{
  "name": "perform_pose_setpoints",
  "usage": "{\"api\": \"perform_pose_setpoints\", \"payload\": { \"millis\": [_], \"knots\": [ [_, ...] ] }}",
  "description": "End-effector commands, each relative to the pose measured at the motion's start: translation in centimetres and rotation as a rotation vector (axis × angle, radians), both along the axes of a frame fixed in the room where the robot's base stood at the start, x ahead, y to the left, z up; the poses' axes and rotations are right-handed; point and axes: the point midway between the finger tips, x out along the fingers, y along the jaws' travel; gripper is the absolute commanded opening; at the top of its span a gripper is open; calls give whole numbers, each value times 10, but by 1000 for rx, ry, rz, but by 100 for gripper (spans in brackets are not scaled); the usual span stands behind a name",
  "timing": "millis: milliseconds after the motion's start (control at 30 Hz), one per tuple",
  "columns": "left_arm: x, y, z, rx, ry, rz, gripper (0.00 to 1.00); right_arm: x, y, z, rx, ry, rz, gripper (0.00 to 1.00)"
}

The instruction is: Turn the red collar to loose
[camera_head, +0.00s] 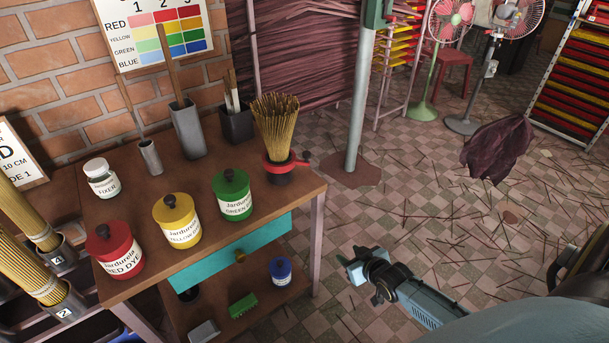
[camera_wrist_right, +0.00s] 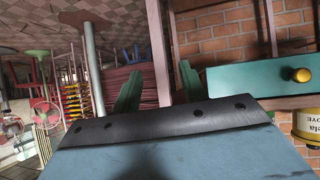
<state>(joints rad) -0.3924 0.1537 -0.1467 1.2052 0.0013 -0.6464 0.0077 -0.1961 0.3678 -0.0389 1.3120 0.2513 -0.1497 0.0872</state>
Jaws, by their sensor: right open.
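The red collar (camera_head: 284,163) sits around a dark holder at the right corner of the wooden table, with a small dark knob sticking out to its right. A bundle of tan incense sticks (camera_head: 274,120) stands upright in it. My right gripper (camera_head: 347,264) is beyond the table's right edge, lower in the picture than the collar and apart from it. It is open and empty; its green fingers stand apart in the right wrist view (camera_wrist_right: 158,88). The collar does not show in the wrist view. My left gripper is not in view.
Red (camera_head: 116,252), yellow (camera_head: 177,222) and green (camera_head: 234,195) dye pots and a white fixer jar (camera_head: 101,178) stand on the table (camera_head: 136,210). A teal drawer (camera_head: 228,252) is under the tabletop. A post (camera_head: 360,100) stands behind; scattered sticks cover the tiled floor.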

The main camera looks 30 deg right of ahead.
Motion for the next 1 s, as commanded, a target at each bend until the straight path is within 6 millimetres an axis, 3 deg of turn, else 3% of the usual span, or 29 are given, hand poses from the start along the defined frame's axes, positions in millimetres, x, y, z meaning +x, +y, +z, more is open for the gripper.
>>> {"api": "perform_pose_setpoints", "payload": {
  "millis": [33, 100, 200, 300, 400, 500, 667, 1000],
  "knots": [
    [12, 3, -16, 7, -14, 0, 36, 29, -9, 17, 2, -102, 6, 43],
    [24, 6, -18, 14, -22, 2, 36, 57, -16, 56, 12, -227, 16, 43],
    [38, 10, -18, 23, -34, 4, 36, 84, -18, 110, 25, -380, 43, 43],
    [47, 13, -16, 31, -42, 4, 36, 96, -15, 152, 39, -491, 72, 43],
    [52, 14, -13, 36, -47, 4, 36, 101, -12, 181, 45, -562, 95, 43],
    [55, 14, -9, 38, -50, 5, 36, 104, -9, 196, 51, -595, 107, 43],
    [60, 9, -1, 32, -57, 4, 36, 116, -8, 201, 52, -606, 109, 43],
    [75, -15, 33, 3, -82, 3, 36, 170, -6, 199, 53, -604, 107, 43]
  ]
}}
